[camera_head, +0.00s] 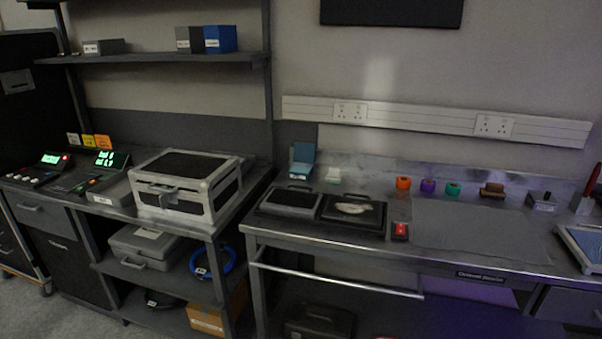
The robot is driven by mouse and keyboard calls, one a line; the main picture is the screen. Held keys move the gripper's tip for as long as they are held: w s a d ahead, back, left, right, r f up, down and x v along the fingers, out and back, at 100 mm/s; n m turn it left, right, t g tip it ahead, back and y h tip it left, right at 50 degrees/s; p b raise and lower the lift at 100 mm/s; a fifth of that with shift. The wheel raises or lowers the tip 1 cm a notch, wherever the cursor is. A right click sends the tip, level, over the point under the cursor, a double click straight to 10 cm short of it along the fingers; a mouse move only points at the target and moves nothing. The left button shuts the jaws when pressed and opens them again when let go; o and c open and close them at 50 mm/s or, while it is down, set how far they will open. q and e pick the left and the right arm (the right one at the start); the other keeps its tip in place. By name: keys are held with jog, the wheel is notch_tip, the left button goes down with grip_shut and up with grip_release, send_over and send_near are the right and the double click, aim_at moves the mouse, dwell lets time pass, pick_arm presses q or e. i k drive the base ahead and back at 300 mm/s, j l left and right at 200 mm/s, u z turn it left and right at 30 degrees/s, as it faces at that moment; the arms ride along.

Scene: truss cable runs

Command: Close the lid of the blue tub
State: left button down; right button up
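A small blue tub (300,171) stands at the back left of the right-hand metal bench, near the wall. Its blue lid (303,153) is raised and tilted back, so the tub looks open. The inside of the tub is too small and dark to make out. Neither of my grippers is in view.
Two dark cases (291,202) lie in front of the tub, and a small pale green item (333,175) is to its right. Coloured rolls (403,184) and a grey mat (470,232) lie further right. A silver case (185,183) stands on the left bench.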

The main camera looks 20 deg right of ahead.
aim_at(303, 152)
jog(key=i+j, duration=0.2)
jog(key=j, duration=0.2)
jog(key=i+j, duration=0.15)
jog(key=j, duration=0.25)
jog(key=i+j+z, duration=0.1)
jog(key=j+z, duration=0.25)
jog(key=i+j+z, duration=0.1)
jog(key=z, duration=0.3)
jog(key=j+z, duration=0.35)
